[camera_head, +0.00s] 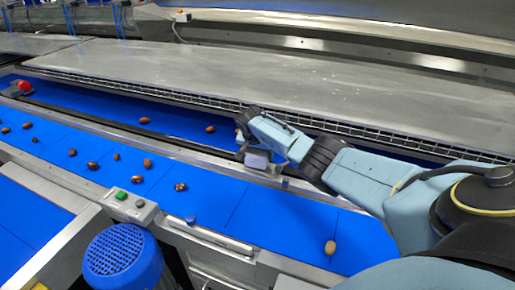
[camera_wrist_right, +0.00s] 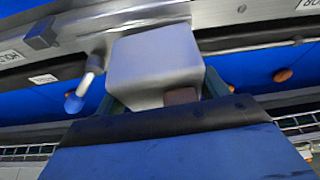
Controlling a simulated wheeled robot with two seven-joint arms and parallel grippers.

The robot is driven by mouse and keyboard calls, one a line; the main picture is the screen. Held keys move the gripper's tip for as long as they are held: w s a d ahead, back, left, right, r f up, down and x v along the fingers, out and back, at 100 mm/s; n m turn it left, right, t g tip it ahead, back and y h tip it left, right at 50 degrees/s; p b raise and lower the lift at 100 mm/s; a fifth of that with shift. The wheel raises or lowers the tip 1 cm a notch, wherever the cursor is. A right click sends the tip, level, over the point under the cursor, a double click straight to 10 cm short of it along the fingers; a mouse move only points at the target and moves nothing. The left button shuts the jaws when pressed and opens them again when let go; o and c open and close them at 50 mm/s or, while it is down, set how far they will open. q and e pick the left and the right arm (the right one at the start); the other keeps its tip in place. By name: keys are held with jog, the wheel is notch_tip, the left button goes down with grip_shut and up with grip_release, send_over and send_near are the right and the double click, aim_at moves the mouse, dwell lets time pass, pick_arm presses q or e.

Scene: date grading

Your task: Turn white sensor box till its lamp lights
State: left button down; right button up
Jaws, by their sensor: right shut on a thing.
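The white sensor box (camera_head: 257,159) sits at the metal rail between the two blue belts in the head view. My right gripper (camera_head: 246,140) reaches it from the right and is shut on it. In the right wrist view the box (camera_wrist_right: 152,58) fills the upper middle, between the fingers, next to the rail. A small brownish patch (camera_wrist_right: 180,96) shows at its lower edge; I cannot tell what it is. No lit lamp is visible on the box. My left gripper is out of view.
Brown dates (camera_head: 93,165) lie scattered on the near blue belt (camera_head: 240,200). A blue-ended metal stem (camera_wrist_right: 80,95) is left of the box in the wrist view.

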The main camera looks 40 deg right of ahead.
jog(key=shift+m, duration=0.5)
jog(key=o, duration=1)
jog(key=shift+s+a+r+p, duration=0.1)
jog(key=shift+r+p, duration=0.1)
jog(key=shift+r, duration=0.15)
jog(key=shift+a+r+p, duration=0.1)
jog(key=shift+r+p, duration=0.05)
jog(key=shift+r, duration=0.15)
jog(key=p+v, duration=0.1)
jog(key=v, duration=1.1)
jog(key=shift+a+p, duration=0.1)
jog(key=shift+p, duration=0.25)
